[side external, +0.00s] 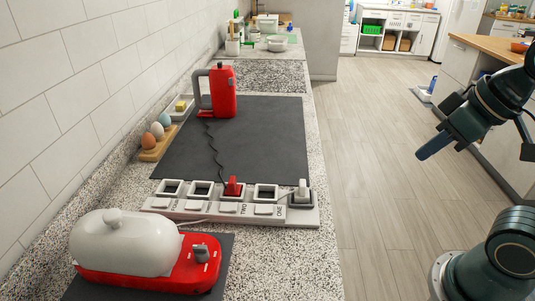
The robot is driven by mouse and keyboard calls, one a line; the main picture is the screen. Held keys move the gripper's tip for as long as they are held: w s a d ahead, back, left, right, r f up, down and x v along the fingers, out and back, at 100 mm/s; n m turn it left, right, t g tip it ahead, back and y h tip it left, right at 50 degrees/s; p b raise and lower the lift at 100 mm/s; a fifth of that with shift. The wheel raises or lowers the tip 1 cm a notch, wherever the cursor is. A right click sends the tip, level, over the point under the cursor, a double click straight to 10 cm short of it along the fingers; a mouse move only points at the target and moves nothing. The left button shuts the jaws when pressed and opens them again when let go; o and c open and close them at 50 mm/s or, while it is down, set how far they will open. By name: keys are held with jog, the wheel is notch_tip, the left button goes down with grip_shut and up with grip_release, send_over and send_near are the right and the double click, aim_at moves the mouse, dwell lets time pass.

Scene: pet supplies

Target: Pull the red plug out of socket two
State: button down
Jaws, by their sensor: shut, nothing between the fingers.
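The red plug (233,187) stands upright in a socket of the white power strip (302,217), in the side external view. The label TWO is just below and right of it. A dark cord runs from it back to a red kettle-like appliance (222,92). My gripper (421,155) is shut and empty, in the air over the floor at the right, well away from the strip and the plug.
A white plug (301,190) sits at the strip's right end. A red-and-white butter-dish-shaped appliance (125,245) stands in front. A dark mat (270,140) lies behind the strip. An egg holder (157,143) is at the left wall. The counter's right edge is near the strip.

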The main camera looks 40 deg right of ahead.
jog(key=c, duration=1.3)
grip_release()
jog(key=shift+w+r, duration=0.2)
jog(key=shift+o, duration=0.3)
jog(key=shift+w+a+r, duration=0.1)
jog(key=shift+w+r, duration=0.1)
jog(key=shift+w, duration=0.1)
jog(key=w+a+r+n+g, duration=0.1)
jog(key=w+a+r+n, duration=0.15)
jog(key=w, duration=0.65)
jog(key=w+a+r+n+g, duration=0.2)
jog(key=w+a, duration=0.2)
jog(key=w, duration=0.4)
jog(key=w+a+f+n+g, duration=0.1)
jog(key=w+a+f+n, duration=0.1)
jog(key=w+a+f, duration=0.2)
jog(key=w+a+f+n+g, duration=0.1)
jog(key=w+a+f, duration=0.4)
jog(key=w, duration=0.6)
jog(key=a+n, duration=0.1)
jog(key=a, duration=0.1)
jog(key=shift+a+f+g, duration=0.2)
jog(key=shift+a+g, duration=0.1)
jog(key=shift+a, duration=0.05)
jog(key=shift+f+n, duration=0.2)
jog(key=shift+n, duration=0.05)
